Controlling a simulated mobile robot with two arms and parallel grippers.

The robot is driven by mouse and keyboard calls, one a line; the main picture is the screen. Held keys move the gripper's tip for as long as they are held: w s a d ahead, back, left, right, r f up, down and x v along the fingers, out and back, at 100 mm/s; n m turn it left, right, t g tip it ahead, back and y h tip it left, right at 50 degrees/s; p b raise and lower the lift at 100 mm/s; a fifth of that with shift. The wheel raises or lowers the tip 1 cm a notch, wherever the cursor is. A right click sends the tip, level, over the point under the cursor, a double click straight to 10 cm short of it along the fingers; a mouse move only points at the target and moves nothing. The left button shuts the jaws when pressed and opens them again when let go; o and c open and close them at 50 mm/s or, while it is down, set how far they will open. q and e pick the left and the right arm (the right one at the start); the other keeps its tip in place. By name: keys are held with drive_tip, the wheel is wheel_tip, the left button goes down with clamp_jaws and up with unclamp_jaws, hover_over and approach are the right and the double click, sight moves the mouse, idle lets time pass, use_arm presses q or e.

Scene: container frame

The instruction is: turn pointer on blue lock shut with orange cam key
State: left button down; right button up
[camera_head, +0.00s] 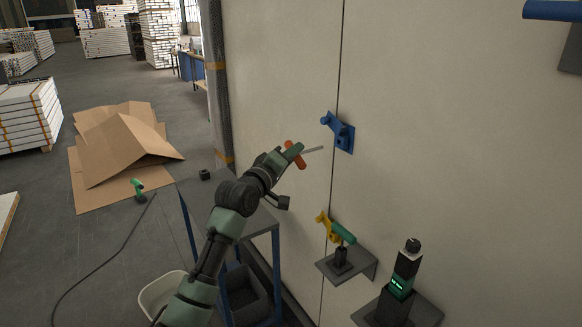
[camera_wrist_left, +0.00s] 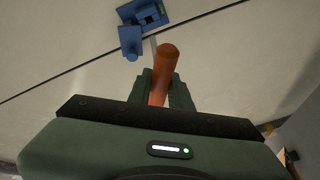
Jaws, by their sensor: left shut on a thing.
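The blue lock (camera_head: 342,134) is fixed on the pale wall panel beside a vertical seam, with a blue arm sticking out at its upper left. It also shows at the top of the left wrist view (camera_wrist_left: 131,40). I cannot make out its pointer's position. My left gripper (camera_head: 293,151) is shut on the orange cam key (camera_head: 300,161). The key's orange handle (camera_wrist_left: 165,66) sits between the fingers in the left wrist view. Its thin grey shaft points right towards the wall, its tip left of and slightly below the lock, seemingly apart from it. My right gripper is not in view.
Below the lock, a yellow fitting (camera_head: 323,221) and a green-handled tool (camera_head: 342,232) are by a small wall shelf (camera_head: 361,264). A black-and-green device (camera_head: 403,275) stands lower right. A blue-legged table (camera_head: 262,222) stands behind my arm. A blue bar (camera_head: 552,10) is at top right.

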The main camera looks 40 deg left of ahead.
sight(316, 149)
use_arm(q)
drive_tip(key=m+b, duration=0.1)
drive_tip(key=b, duration=0.1)
drive_tip(key=m+t+b, duration=0.1)
drive_tip(key=b, duration=0.1)
drive_tip(key=w+m+b, duration=0.1)
drive_tip(key=m+b, duration=0.1)
drive_tip(key=shift+d+f+t, duration=0.2)
drive_tip(key=shift+d+t, duration=0.05)
drive_tip(key=shift+t, duration=0.15)
drive_tip(key=shift+w+d+r+p, duration=0.2)
drive_tip(key=shift+w+d+p, duration=0.15)
drive_tip(key=shift+w, duration=0.3)
drive_tip(key=shift+w+d+r+p, duration=0.2)
drive_tip(key=shift+w+p, duration=0.2)
drive_tip(key=shift+w, duration=0.2)
drive_tip(key=shift+w+d+f, duration=0.1)
drive_tip(key=shift+w+d, duration=0.2)
drive_tip(key=shift+w, duration=0.4)
drive_tip(key=shift+p, duration=0.35)
drive_tip(key=shift+w+d, duration=0.25)
drive_tip(key=shift+w, duration=0.35)
drive_tip(key=shift+w+d, duration=0.25)
drive_tip(key=shift+w, duration=0.35)
idle(0.3)
drive_tip(key=shift+w+p, duration=0.1)
drive_tip(key=shift+p, duration=0.35)
idle(0.8)
